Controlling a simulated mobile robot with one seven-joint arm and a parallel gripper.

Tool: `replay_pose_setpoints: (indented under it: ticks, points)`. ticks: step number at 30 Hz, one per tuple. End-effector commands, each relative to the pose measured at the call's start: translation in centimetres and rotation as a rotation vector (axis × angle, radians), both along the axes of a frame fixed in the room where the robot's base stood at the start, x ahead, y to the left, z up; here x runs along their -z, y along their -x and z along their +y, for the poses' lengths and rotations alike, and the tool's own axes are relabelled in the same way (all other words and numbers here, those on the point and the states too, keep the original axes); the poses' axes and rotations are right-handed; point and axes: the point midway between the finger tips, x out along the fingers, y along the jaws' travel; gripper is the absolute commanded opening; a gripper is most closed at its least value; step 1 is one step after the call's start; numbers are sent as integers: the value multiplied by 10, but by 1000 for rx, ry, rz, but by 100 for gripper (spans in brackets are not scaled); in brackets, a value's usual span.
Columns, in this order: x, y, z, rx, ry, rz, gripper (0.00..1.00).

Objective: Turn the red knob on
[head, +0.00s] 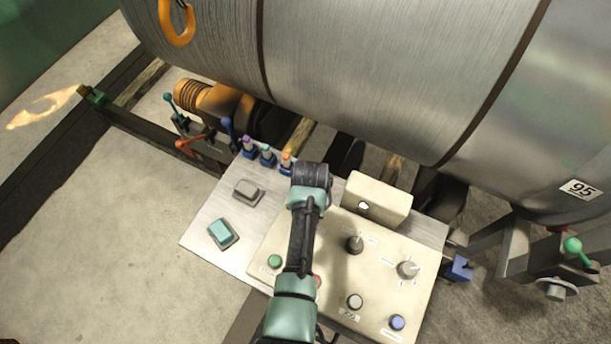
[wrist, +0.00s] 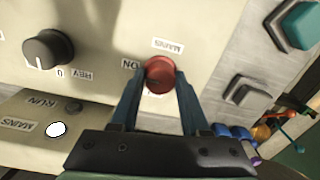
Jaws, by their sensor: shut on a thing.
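The red knob (wrist: 159,72) shows in the wrist view on the cream panel, with a "MAINS" label beside it and an "ON" label to its left. My gripper (wrist: 158,84) has one blue finger on each side of the knob and is shut on it. Which way the knob's pointer is set is hard to make out. In the head view my arm covers the knob and the fingers.
The cream panel (head: 334,258) also bears a black knob (head: 355,243), a grey selector (head: 408,269), a green button (head: 275,261) and a blue button (head: 397,322). A raised box (head: 387,195) with a white lamp (head: 363,205) stands close by.

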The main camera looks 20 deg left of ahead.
Motion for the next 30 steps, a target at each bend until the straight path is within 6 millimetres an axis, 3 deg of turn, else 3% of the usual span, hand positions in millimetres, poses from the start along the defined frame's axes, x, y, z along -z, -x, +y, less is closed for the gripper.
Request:
replay_pose_setpoints:
  ticks: [12,13,18,30]
  points:
    - [-1,-1,0,11,-2,-3,0]
    - [-1,-1,0,11,-2,-3,48]
    - [-1,-1,0,9,-1,-2,76]
    - [-6,-1,0,8,-1,-3,76]
